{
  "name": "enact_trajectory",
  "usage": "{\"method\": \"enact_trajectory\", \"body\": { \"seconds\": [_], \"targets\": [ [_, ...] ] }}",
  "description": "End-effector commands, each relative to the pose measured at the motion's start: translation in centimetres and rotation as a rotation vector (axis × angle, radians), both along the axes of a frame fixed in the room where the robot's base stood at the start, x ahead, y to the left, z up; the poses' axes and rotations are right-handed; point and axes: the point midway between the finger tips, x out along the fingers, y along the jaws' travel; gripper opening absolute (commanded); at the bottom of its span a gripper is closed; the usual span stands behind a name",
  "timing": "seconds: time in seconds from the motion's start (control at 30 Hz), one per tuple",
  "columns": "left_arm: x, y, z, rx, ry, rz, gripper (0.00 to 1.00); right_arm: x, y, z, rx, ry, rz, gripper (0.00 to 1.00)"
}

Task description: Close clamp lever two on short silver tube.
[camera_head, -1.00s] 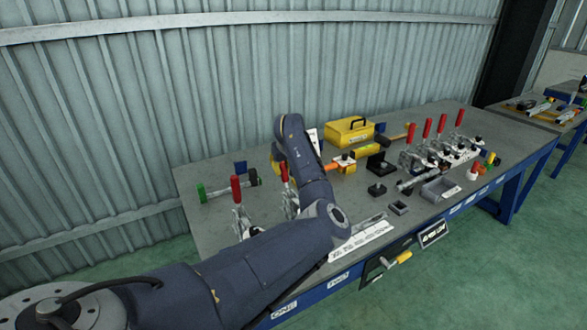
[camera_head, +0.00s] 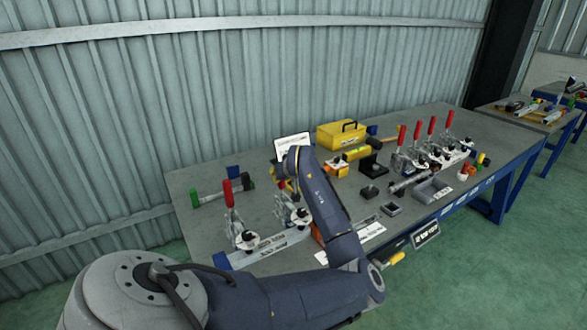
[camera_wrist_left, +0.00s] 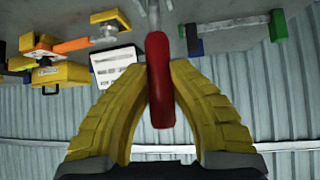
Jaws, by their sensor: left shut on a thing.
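Two toggle clamps stand along a silver tube (camera_head: 272,247) at the near left of the bench. The left clamp (camera_head: 234,222) has its red lever (camera_head: 228,193) standing upright. The second clamp (camera_head: 291,212) is right of it, with its handle hidden behind my left arm in the head view. In the left wrist view, my left gripper (camera_wrist_left: 157,72) has its yellow fingers shut on a red clamp lever (camera_wrist_left: 158,95), one finger on each side. In the head view this gripper is mostly hidden behind its own wrist. My right gripper is not in view.
A yellow toolbox (camera_head: 342,135) and a white card (camera_head: 292,144) stand toward the back. A row of clamps with upright red levers (camera_head: 417,131) stands at the right. A corrugated wall runs behind the bench.

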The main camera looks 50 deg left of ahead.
Motion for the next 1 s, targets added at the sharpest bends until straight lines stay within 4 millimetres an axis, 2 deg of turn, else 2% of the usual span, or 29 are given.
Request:
{"method": "enact_trajectory", "body": {
  "seconds": [0.23, 0.27, 0.5, 0.77, 1.0],
  "targets": [
    [0.2, -0.2, -0.2, -0.004, 0.000, -0.006, 0.00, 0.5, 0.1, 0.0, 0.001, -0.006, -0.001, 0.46],
    [0.2, -0.2, -0.2, -0.004, 0.000, -0.006, 0.22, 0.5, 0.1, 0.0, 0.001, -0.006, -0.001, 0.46],
    [0.2, -0.1, -0.1, -0.003, -0.001, -0.004, 0.48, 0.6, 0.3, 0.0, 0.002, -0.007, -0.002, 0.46],
    [0.1, -0.1, 0.1, -0.002, -0.002, -0.002, 0.48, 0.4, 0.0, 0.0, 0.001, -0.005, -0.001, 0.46],
    [-0.3, -1.9, 1.6, -0.002, -0.005, -0.002, 0.48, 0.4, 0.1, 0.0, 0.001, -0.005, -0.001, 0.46]
  ]
}}
